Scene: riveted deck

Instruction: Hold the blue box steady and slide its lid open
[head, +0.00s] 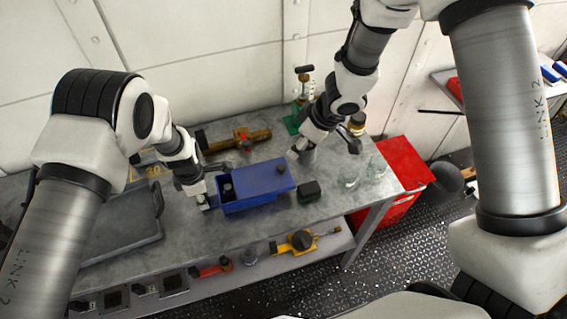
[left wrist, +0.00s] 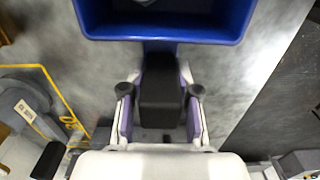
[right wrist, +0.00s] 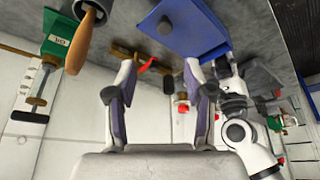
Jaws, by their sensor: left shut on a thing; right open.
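The blue box (head: 245,203) stands on the metal workbench. Its blue lid (head: 262,178) sits shifted to the right, overhanging the box's right end, and the left end of the box is open. A dark knob (head: 280,169) stands on the lid near its right end. My left gripper (head: 207,202) is shut on the dark handle (left wrist: 160,88) at the box's left end. My right gripper (head: 322,150) is open and empty, behind and right of the lid, apart from it. In the right wrist view the lid (right wrist: 192,28) and knob (right wrist: 165,25) are beyond the fingers.
A dark green block (head: 309,191) lies just right of the box. Glass jars (head: 350,178) stand further right, near the bench edge. A brass tool with a red part (head: 238,140) lies behind the box. A grey tray (head: 120,228) lies left. A red cabinet (head: 402,160) stands beyond the bench.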

